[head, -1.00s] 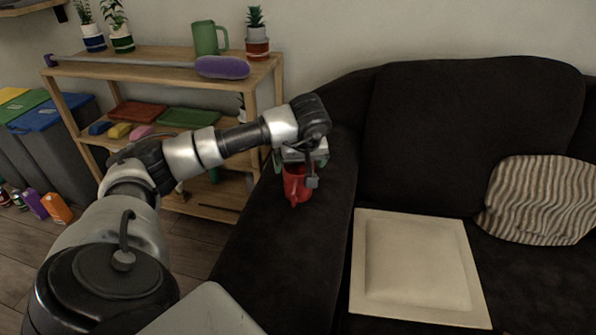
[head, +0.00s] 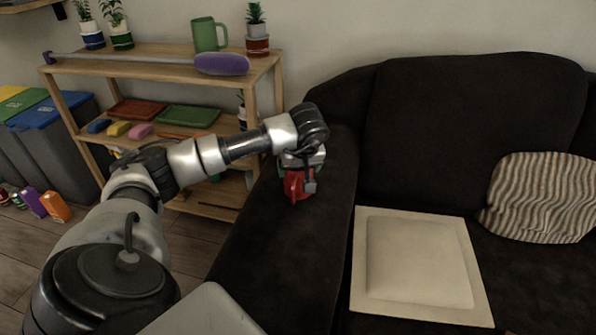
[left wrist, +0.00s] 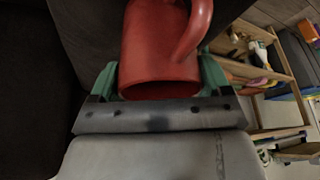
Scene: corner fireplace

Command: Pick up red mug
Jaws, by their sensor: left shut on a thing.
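The red mug (head: 297,186) is at the sofa's left armrest in the head view, below my left gripper (head: 300,168). In the left wrist view the red mug (left wrist: 160,50) fills the upper middle, with its handle toward the upper right. The green fingers of my left gripper (left wrist: 158,82) lie on either side of the mug's rim and are shut on it. In the head view the wrist hides the mug's top. I cannot tell whether the mug's base touches the armrest. My right gripper is not in view.
The dark sofa armrest (head: 262,255) runs beneath my left arm. A wooden shelf (head: 150,60) stands behind my arm, bearing a green mug (head: 207,34), trays and plants. Bins stand at the far left.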

